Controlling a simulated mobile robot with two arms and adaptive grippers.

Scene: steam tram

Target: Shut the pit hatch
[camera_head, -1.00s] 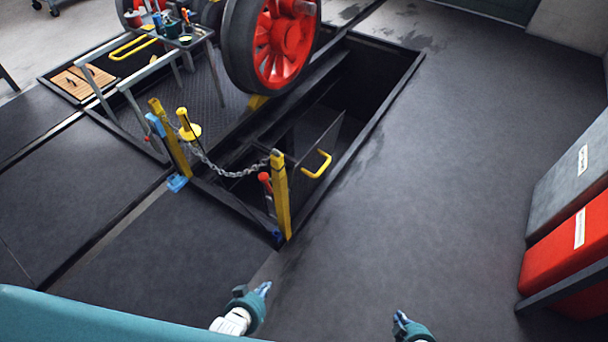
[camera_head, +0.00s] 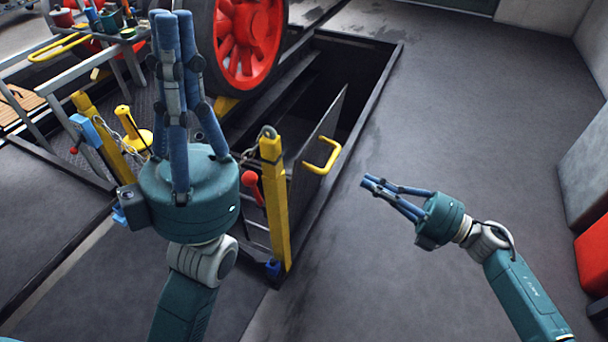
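The pit hatch (camera_head: 322,128) is a dark panel standing steeply tilted over the open pit (camera_head: 358,68). Its yellow handle (camera_head: 323,158) faces right, toward the bare floor. My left gripper (camera_head: 173,18) is raised in front of the left part of the pit, fingers pointing up, in the picture well left of the handle. It hides part of the chain and posts. My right gripper (camera_head: 365,181) is to the lower right of the handle, apart from it, fingers pointing left. Both seem empty. Whether their fingers are open or shut is unclear.
A yellow post (camera_head: 275,205) stands at the pit's near corner, another yellow post (camera_head: 100,135) to the left. A chain (camera_head: 247,154) hangs from the near post. A red-spoked wheel (camera_head: 246,40) stands beside the pit. Floor (camera_head: 450,110) right of the pit is clear.

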